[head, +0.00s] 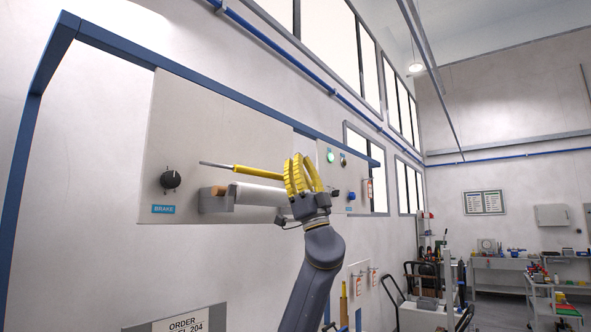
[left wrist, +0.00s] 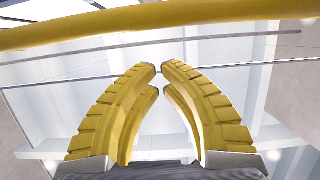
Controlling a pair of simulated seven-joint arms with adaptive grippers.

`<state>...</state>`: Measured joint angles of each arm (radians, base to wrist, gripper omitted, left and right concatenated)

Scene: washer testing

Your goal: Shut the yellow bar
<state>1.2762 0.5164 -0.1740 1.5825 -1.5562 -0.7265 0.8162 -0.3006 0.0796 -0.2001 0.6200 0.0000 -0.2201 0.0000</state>
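The yellow bar (head: 258,172) sticks out near the middle of the light panel, with a thin grey rod at its left end. My left gripper (head: 303,172) has curved yellow fingers and stands at the bar's right end, hiding that part. In the left wrist view the bar (left wrist: 160,22) runs across the top, beyond the fingertips and not between them. The fingertips of the left gripper (left wrist: 160,67) lean together and all but meet, with nothing seen between them. Whether the gripper touches the bar cannot be told. My right gripper is not in view.
The panel (head: 190,120) hangs in a blue frame (head: 130,50). It carries a black brake knob (head: 171,179), a green light (head: 331,157) and a blue button (head: 351,196). A pale roller (head: 250,194) sits just below the bar. Benches and carts stand far right.

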